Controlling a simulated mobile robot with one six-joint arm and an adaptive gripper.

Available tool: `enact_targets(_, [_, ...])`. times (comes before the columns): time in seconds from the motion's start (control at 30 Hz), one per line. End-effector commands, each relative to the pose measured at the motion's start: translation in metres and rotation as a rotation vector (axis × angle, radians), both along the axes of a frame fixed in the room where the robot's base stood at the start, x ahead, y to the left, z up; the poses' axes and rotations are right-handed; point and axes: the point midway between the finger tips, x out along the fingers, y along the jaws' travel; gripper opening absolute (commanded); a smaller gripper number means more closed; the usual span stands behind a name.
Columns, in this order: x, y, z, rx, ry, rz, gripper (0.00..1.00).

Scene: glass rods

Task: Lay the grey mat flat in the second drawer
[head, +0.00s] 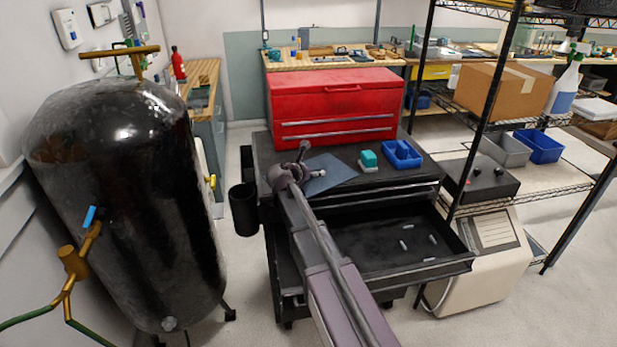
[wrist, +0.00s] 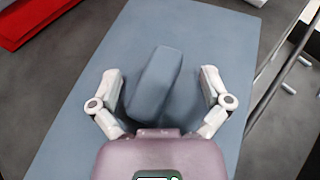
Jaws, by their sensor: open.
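The grey mat (head: 336,174) lies on the black cart top, left of the middle, partly hidden behind my arm. In the wrist view the mat (wrist: 205,30) is flat and blue-grey, with a raised piece of the same colour (wrist: 157,75) standing up from its middle. My gripper (wrist: 160,80) is open above the mat, one finger on each side of this raised piece, with gaps on both sides. In the head view the fingers are hard to make out. The drawer below the shut top one (head: 375,245) is pulled out, with several small pale pieces on its floor.
A red toolbox (head: 335,105) stands at the back of the cart top. A teal block (head: 368,160) and a blue bin (head: 403,155) are right of the mat. A black tank (head: 125,200) stands left, and a wire shelf post (head: 483,110) rises close on the right.

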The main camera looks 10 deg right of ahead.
Motion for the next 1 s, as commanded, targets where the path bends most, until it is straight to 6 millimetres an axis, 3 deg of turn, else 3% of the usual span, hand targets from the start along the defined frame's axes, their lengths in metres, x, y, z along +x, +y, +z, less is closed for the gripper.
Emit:
enact_targets(0.2, [-0.0001, -0.0004, 0.0, 0.0, 0.0, -0.001, 0.98])
enact_targets(0.27, [-0.0001, -0.0006, 0.0, 0.0, 0.0, -0.001, 0.83])
enact_targets(0.53, [-0.0003, -0.001, -0.0001, 0.0, 0.0, -0.001, 0.03])
enact_targets(1.0, [0.0, -0.0014, 0.0011, 0.0, 0.0, -0.001, 0.0])
